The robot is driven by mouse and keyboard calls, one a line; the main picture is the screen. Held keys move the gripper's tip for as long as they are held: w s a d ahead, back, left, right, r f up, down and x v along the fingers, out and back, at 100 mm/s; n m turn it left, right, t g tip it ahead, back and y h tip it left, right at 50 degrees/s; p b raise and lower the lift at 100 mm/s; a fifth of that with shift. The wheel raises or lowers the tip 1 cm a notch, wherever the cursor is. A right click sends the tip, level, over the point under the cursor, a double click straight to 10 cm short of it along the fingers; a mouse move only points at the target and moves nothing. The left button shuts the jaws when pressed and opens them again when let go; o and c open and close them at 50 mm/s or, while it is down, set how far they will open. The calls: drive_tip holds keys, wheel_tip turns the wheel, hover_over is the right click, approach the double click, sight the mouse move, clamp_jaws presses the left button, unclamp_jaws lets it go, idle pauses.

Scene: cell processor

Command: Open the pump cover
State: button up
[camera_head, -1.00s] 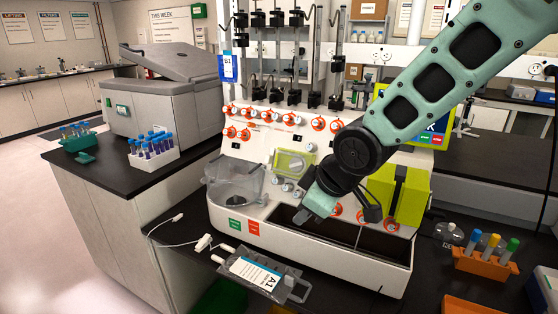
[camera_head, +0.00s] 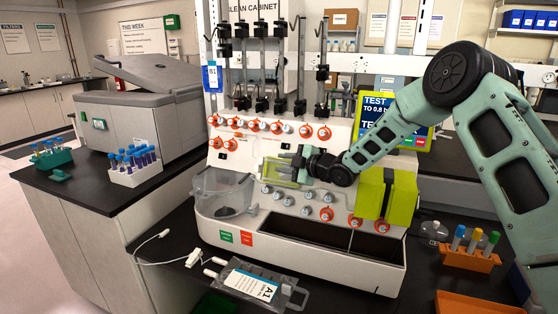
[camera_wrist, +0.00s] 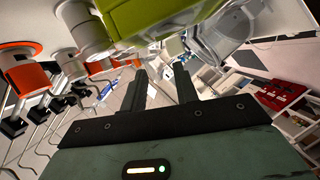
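A lime-green framed cover (camera_head: 284,171), likely the pump cover, is on the front panel of the white cell processor (camera_head: 300,232). It appears closed in the head view, with its right side partly hidden by my gripper. My gripper (camera_head: 297,166) is at the cover's right side, pointing left. In the wrist view, its two dark fingers (camera_wrist: 160,78) stand apart with nothing between them. A lime-green edge (camera_wrist: 165,14) fills the top of that view, above the fingers. I cannot tell whether the fingers touch the cover.
Orange-ringed knobs (camera_head: 305,131) are around the cover. A lime-green block (camera_head: 399,196) stands right of it, below my forearm. A clear bowl (camera_head: 222,192) is at the lower left. Hanging rods and clamps (camera_head: 281,72) are above. A labelled bag (camera_head: 255,283) lies in front.

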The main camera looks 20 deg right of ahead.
drive_tip(key=shift+x, duration=1.05)
drive_tip(key=shift+c, duration=0.3)
clamp_jaws()
drive_tip(key=shift+f, duration=0.1)
drive_tip(key=shift+s+a+f+b, duration=0.1)
drive_tip(key=shift+b, duration=0.3)
